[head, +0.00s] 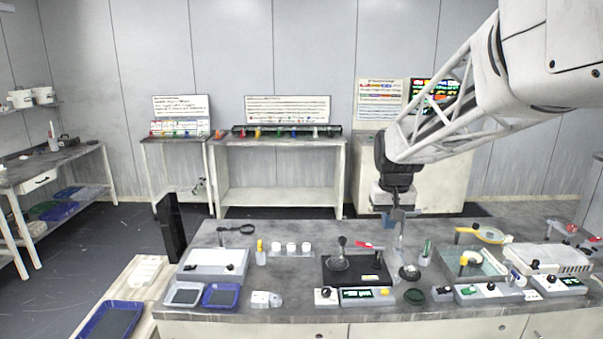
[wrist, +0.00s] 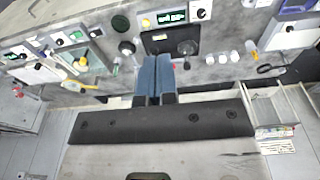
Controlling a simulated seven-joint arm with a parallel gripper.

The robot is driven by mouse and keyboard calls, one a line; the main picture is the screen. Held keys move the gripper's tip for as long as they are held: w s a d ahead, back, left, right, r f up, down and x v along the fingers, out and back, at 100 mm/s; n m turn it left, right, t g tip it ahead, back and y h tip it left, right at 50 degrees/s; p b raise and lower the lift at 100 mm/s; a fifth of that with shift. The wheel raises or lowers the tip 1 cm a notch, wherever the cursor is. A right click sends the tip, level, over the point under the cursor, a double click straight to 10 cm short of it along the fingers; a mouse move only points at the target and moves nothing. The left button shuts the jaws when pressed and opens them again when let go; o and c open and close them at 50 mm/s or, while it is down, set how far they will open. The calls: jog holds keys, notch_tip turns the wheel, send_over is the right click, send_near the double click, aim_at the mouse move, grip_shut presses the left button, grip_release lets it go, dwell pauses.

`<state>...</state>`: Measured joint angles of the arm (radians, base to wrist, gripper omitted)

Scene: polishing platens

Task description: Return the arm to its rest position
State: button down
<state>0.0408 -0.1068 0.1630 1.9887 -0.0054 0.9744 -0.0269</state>
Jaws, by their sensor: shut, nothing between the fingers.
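My gripper (head: 398,222) hangs from my arm at the right of the head view, over the back part of the grey workbench (head: 300,322). Its fingers point down and are together with nothing between them. In the wrist view the two blue-grey fingers (wrist: 157,77) lie side by side, in front of the bench top. The gripper is apart from the black-based device (head: 357,268) to its lower left. No object hangs from the gripper.
A black upright panel (head: 172,228) stands at the left. Air above the bench's left half is clear.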

jog(key=s+a+f, duration=0.1)
jog(key=s+f, duration=0.1)
jog(key=s, duration=1.4)
jog(key=s+a+f+t, duration=0.1)
jog(key=s, duration=1.6)
jog(key=shift+s+a+f, duration=0.15)
jog(key=shift+s+f, duration=0.1)
jog(key=shift+f, duration=0.15)
